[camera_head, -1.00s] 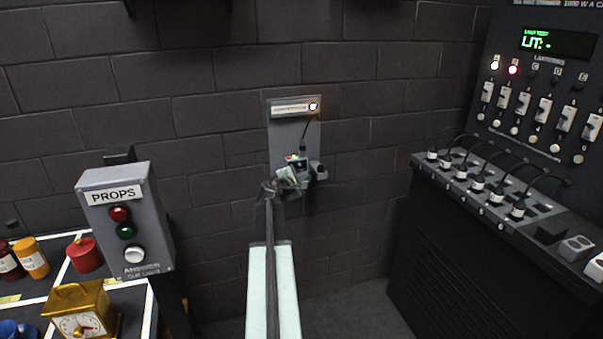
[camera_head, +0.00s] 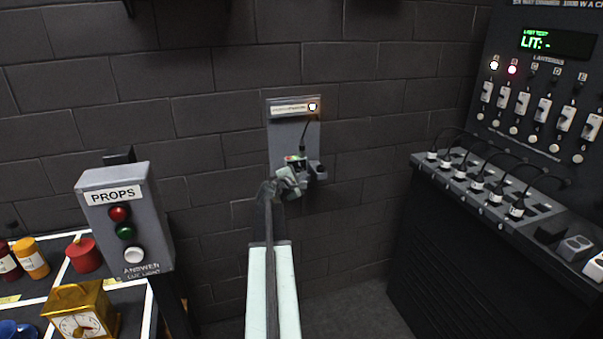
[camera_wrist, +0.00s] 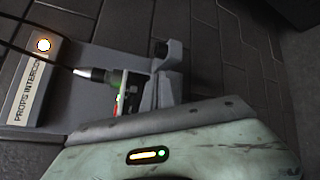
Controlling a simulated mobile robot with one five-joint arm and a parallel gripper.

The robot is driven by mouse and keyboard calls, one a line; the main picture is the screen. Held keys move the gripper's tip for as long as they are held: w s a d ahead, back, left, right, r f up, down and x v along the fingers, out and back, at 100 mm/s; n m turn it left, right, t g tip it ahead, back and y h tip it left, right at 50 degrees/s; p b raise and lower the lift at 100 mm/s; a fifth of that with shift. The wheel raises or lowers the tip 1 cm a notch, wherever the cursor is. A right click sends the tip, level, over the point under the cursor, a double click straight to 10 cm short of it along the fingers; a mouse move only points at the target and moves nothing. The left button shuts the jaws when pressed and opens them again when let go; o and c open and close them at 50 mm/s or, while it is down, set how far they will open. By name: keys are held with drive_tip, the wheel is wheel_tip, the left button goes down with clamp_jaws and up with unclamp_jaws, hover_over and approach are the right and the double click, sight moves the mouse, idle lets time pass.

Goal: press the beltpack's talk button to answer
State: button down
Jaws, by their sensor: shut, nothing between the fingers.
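The beltpack (camera_head: 298,161) hangs on a grey wall plate (camera_head: 281,134) in the head view, with a cable running up from it. In the wrist view my gripper's pale green body fills the bottom.
A lit lamp (camera_head: 312,107) glows beside the plate's label. A PROPS box (camera_head: 126,217) with red, green and white buttons stands at left, above a prop table with a gold clock (camera_head: 82,312). A dimmer rack (camera_head: 530,100) with plugged cables stands at right.

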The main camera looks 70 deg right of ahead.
drive_tip(key=shift+w+d, duration=0.1)
drive_tip(key=shift+w, duration=0.05)
drive_tip(key=shift+w+d, duration=0.2)
drive_tip(key=shift+d, duration=0.05)
drive_tip(key=shift+w+d, duration=0.15)
idle(0.6)
drive_tip(key=shift+s+a, duration=0.4)
drive_tip(key=shift+a, duration=0.1)
drive_tip(key=s+a, duration=0.4)
drive_tip(key=shift+a, duration=0.35)
drive_tip(key=shift+w, duration=0.1)
idle(0.4)
